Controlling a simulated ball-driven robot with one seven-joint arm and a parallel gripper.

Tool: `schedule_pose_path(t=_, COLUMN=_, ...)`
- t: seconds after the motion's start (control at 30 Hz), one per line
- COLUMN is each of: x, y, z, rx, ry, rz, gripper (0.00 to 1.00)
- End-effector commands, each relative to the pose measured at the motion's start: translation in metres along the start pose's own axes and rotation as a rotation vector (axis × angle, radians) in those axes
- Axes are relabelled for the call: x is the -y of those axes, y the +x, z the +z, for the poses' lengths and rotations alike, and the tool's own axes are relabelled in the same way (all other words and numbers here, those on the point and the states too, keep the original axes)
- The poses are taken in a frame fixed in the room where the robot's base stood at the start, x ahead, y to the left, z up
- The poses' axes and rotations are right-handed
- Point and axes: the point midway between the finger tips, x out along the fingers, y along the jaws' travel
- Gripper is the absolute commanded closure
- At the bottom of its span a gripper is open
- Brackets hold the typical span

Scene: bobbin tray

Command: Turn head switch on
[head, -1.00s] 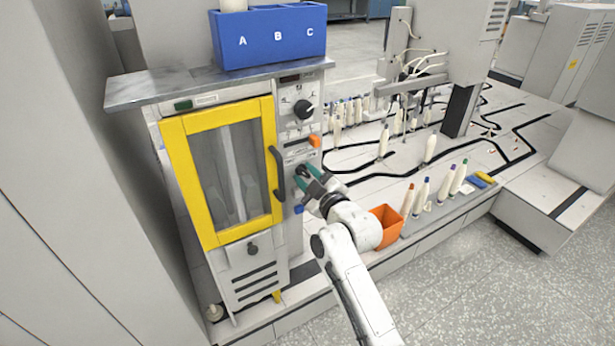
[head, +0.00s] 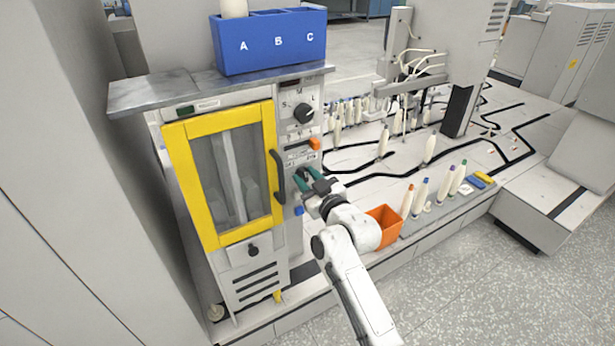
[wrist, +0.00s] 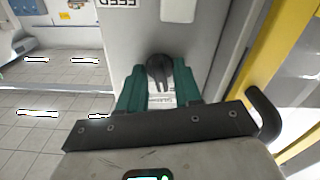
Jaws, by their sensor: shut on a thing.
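The head switch, a dark rotary knob (wrist: 160,72), sits low on the light grey control panel (head: 304,137) beside the yellow-framed door. My gripper (head: 308,180) is at this knob, with its green fingers on either side of it. In the wrist view my gripper (wrist: 160,90) is shut on the knob, whose grip bar stands roughly upright between the fingers. A label lies partly hidden behind the knob. The fingers cover part of the knob in the head view, so its exact setting cannot be read there.
A dark door handle (head: 278,176) stands close left of my gripper. Above are an orange button (head: 315,143) and another black knob (head: 304,112). An orange bin (head: 385,224) and several bobbins stand to the right. A blue box (head: 270,42) sits on top.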

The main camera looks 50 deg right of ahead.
Motion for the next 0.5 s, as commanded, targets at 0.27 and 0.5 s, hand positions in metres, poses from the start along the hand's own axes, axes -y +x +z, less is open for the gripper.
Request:
schedule_pose_path(t=0.27, x=0.0001, y=-0.0003, z=-0.0013, rx=0.002, ry=0.264, rz=-0.001, gripper=0.97)
schedule_pose_path(t=0.5, x=-0.0002, y=-0.0005, z=-0.0015, rx=0.003, ry=0.491, rz=-0.001, gripper=0.97)
